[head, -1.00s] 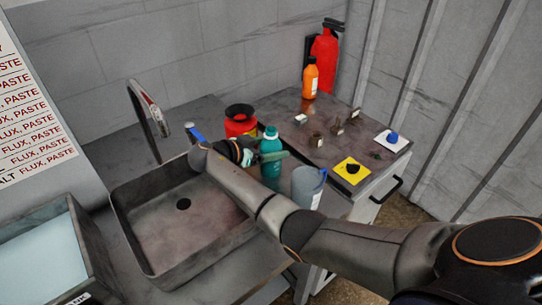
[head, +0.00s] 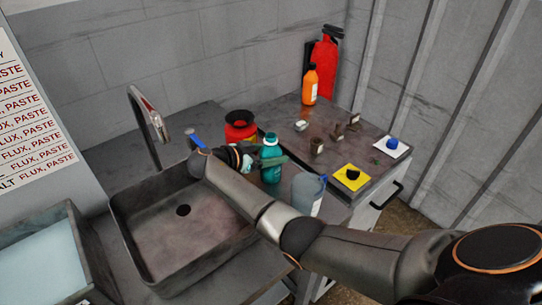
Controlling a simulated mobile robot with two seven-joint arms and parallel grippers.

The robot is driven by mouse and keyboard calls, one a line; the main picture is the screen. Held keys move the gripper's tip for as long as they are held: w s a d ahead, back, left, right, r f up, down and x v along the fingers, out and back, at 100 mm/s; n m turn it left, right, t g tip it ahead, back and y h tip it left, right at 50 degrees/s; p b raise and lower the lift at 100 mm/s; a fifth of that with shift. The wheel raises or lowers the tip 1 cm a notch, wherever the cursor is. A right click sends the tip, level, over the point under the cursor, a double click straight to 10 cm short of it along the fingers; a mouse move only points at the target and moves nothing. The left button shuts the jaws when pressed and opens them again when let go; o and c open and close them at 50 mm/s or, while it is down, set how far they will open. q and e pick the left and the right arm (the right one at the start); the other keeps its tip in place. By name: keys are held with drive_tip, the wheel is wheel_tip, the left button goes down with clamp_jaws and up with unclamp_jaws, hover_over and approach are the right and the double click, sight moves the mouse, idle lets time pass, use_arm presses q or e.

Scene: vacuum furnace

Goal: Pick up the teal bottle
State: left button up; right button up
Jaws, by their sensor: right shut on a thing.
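The teal bottle (head: 270,150) stands upright on the grey counter in the head view, between the sink and the cabinet top. My right gripper (head: 268,159) is at its side, shut on it, with one dark finger showing across the bottle's front. My right arm reaches in from the lower right over the sink's edge. Whether the bottle's base touches the counter is hard to tell. My left gripper is not in view.
A red container (head: 239,126) stands just behind the teal bottle, and a grey bottle (head: 308,192) stands close in front. The sink (head: 125,228) with its faucet (head: 150,115) is left. An orange bottle (head: 310,85) and small items occupy the cabinet top.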

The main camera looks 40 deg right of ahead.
drive_tip(key=shift+r, duration=0.2)
wheel_tip(320, 180, up, 10)
drive_tip(key=shift+f+b, duration=0.2)
drive_tip(key=shift+b, duration=0.2)
idle(0.5)
